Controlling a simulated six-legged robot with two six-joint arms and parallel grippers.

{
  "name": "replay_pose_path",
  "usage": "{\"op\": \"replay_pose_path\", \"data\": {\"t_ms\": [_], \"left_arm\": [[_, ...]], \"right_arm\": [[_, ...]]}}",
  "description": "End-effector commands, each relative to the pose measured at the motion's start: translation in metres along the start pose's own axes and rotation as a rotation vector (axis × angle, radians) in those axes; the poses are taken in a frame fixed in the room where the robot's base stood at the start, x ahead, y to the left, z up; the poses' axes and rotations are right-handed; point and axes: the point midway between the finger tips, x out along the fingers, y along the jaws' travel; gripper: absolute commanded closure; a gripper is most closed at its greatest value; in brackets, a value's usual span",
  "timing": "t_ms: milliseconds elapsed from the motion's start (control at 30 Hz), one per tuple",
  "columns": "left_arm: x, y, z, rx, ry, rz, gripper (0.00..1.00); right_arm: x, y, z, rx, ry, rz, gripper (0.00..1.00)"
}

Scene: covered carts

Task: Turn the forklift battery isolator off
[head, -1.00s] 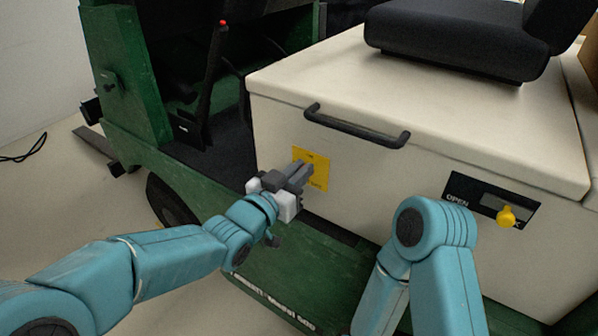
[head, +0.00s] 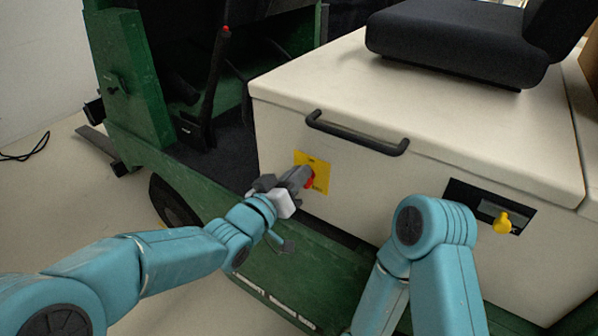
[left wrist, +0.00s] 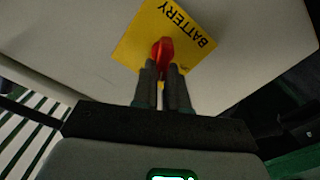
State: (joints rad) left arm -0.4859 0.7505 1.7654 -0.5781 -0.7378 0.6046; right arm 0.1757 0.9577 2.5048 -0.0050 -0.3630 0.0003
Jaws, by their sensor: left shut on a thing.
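The battery isolator is a red knob (head: 310,179) on a yellow plate (head: 313,160) on the forklift's cream side panel. In the left wrist view the red knob (left wrist: 164,54) stands in front of the yellow plate (left wrist: 188,32), which reads "BATTERY". My left gripper (head: 305,176) is at the plate, with its fingers (left wrist: 162,75) on both sides of the knob and shut on it. The knob's lower part is hidden between the fingers. My right gripper is out of view; only my bent right arm shows in the head view.
A black handle (head: 357,134) is on the cream battery cover (head: 420,110), below a black seat (head: 455,45). A yellow latch knob (head: 503,222) sits in a black slot at right. The green forklift body (head: 215,185) runs along the left and below.

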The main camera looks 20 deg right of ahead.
Motion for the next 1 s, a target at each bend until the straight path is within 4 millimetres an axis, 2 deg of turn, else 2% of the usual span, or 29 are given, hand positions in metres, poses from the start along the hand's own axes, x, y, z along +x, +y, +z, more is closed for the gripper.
{"op": "replay_pose_path", "data": {"t_ms": [700, 1000], "left_arm": [[0.000, -0.011, 0.004, -0.680, -0.003, -0.002, 1.00], [0.000, -0.014, 0.008, -0.917, -0.003, -0.003, 1.00]], "right_arm": [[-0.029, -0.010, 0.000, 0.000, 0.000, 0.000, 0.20], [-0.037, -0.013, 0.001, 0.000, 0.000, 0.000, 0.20]]}}
